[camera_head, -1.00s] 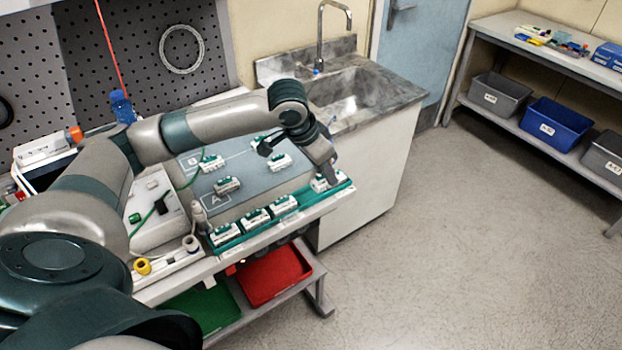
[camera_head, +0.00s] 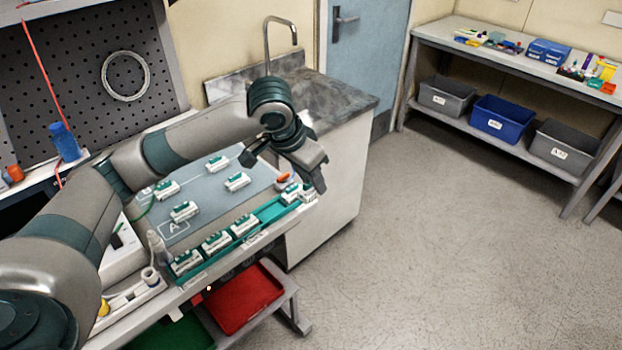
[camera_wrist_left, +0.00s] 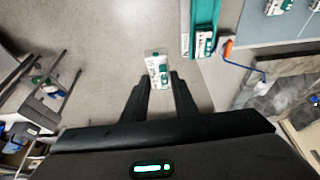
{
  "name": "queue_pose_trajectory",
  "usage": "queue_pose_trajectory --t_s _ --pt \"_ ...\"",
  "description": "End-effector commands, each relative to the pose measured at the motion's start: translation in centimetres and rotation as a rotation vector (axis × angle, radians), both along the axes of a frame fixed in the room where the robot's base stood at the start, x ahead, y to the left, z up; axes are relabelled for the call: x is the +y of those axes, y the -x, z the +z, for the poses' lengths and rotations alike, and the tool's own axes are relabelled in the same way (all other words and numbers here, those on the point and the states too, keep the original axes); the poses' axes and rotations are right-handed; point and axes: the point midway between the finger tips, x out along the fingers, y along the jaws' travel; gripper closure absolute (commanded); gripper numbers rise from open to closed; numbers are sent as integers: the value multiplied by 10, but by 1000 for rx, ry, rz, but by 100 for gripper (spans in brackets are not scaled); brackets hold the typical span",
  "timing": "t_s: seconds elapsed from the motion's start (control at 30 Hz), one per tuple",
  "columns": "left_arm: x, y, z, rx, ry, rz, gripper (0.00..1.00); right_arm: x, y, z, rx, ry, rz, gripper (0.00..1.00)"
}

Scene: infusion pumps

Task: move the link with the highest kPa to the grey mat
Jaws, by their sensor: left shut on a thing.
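My left gripper (camera_head: 300,172) is shut on a white-and-green link (camera_wrist_left: 158,68), holding it beside the right end of the green rail (camera_head: 207,266). The held link is seen against the floor in the left wrist view, apart from the rail. Several similar links stand on the rail, such as one link (camera_head: 215,242) near its middle, and one link (camera_wrist_left: 203,42) at its end. A blue-grey mat (camera_head: 213,205) with outlined areas, one marked A, lies behind the rail and bears several links (camera_head: 184,210). The kPa readings are too small to read. My right gripper is out of view.
An orange-handled tool (camera_wrist_left: 228,48) lies near the rail's end. A red bin (camera_head: 243,298) and a green bin (camera_head: 172,336) are below the bench. A sink (camera_head: 330,92) stands behind right. Shelves with bins (camera_head: 500,118) are far right; the floor between is clear.

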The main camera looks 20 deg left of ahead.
Motion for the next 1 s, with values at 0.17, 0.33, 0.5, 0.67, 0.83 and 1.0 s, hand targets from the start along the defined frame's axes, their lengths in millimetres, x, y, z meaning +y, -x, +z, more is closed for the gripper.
queue_pose_trajectory --t_s 0.17,0.33,0.5,0.67,0.83,1.0 --pt "-1 1 0 1 -1 4 96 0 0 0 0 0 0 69" --pt "-8 6 1 7 -2 54 96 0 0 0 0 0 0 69" --pt "-22 20 3 16 -4 162 96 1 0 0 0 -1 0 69" --pt "-33 33 6 11 -4 286 96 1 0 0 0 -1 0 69" --pt "-39 42 8 1 -2 372 96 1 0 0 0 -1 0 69" --pt "-40 44 8 -1 1 396 96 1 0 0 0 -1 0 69"
